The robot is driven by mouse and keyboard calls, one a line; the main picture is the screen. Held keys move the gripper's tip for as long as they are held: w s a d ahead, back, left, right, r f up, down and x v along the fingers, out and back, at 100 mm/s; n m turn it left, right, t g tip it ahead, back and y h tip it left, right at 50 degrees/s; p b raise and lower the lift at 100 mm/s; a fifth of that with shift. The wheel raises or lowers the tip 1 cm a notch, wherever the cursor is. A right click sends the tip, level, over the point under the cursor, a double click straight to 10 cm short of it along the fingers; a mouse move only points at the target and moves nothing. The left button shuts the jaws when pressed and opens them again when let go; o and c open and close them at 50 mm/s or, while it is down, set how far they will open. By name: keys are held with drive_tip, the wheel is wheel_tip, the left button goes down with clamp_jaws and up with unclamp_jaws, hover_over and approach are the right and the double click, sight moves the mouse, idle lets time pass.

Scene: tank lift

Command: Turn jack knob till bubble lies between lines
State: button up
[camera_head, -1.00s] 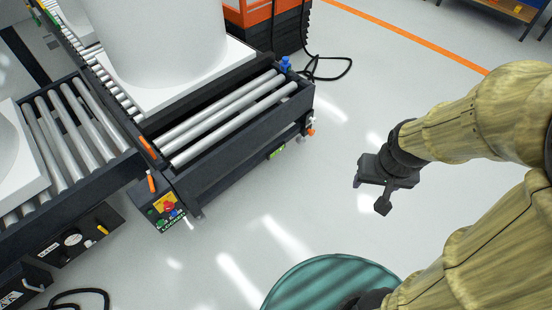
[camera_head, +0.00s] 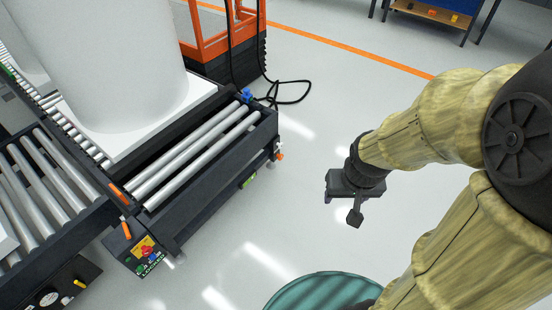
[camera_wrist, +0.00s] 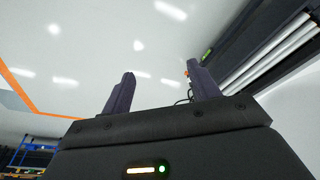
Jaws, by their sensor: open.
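A small yellow-green strip (camera_head: 249,181), likely the bubble level, sits on the side of the dark roller conveyor frame (camera_head: 215,180). It also shows in the wrist view (camera_wrist: 207,54). Its bubble and lines are too small to make out. An orange knob (camera_head: 279,156), which may be the jack knob, sticks out at the frame's near right corner; a small orange-red spot (camera_wrist: 187,74) shows there in the wrist view. A blue knob (camera_head: 247,95) stands on the far corner. My gripper (camera_head: 341,207) is open and empty over bare floor, right of the frame and apart from it; both fingers (camera_wrist: 160,74) show in the wrist view.
A white tank (camera_head: 110,60) stands on the conveyor. A control box (camera_head: 142,254) with coloured buttons is at its near left end. An orange lift (camera_head: 215,35) and black cable (camera_head: 292,97) lie behind. The floor (camera_head: 300,190) between gripper and conveyor is clear.

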drive_tip(key=w+p+v, duration=0.2)
drive_tip(key=p+v, duration=0.9)
drive_tip(key=v, duration=0.1)
drive_tip(key=shift+w+r, duration=0.35)
drive_tip(key=shift+r, duration=0.3)
